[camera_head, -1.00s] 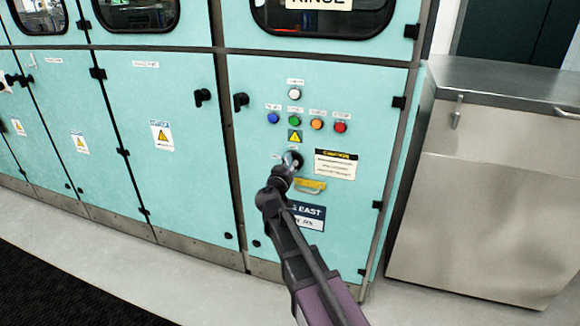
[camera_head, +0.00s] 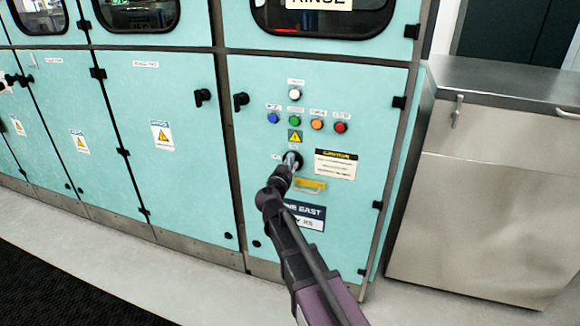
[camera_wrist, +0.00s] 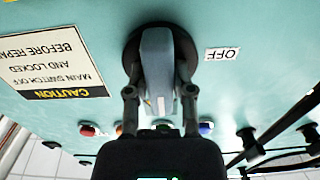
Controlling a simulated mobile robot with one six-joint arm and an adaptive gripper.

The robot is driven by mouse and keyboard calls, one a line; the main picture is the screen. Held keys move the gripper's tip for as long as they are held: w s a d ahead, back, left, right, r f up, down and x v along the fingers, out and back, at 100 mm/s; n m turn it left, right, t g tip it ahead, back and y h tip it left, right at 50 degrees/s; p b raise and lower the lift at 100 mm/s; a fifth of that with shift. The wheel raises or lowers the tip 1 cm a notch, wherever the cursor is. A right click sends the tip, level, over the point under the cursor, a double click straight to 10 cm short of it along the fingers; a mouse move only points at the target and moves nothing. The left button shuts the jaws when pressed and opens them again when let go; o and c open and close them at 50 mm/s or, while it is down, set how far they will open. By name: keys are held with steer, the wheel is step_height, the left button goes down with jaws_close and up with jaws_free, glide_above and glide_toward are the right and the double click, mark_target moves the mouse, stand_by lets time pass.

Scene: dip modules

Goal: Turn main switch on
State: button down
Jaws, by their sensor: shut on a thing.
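The main switch (camera_head: 297,158) is a black round base with a light grey handle on the turquoise cabinet door, below the yellow warning triangle. In the wrist view, which is upside down, the switch handle (camera_wrist: 157,70) stands close to upright across its dark base. An OFF label (camera_wrist: 223,54) sits beside the base, and the handle does not point at it. My gripper (camera_wrist: 160,95) has one finger on each side of the handle and is shut on it. In the head view my gripper (camera_head: 287,166) partly covers the switch. A small label above the switch is too small to read.
Coloured buttons (camera_head: 294,120) sit in a row above the switch. A steel cabinet (camera_head: 480,210) stands at the right. The floor in front is clear.

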steer(key=shift+c, duration=2.4)
jaws_free()
steer(key=shift+s, duration=0.15)
steer(key=v, duration=1.1)
steer(key=shift+s+a, duration=0.2)
steer(key=shift+s, duration=0.15)
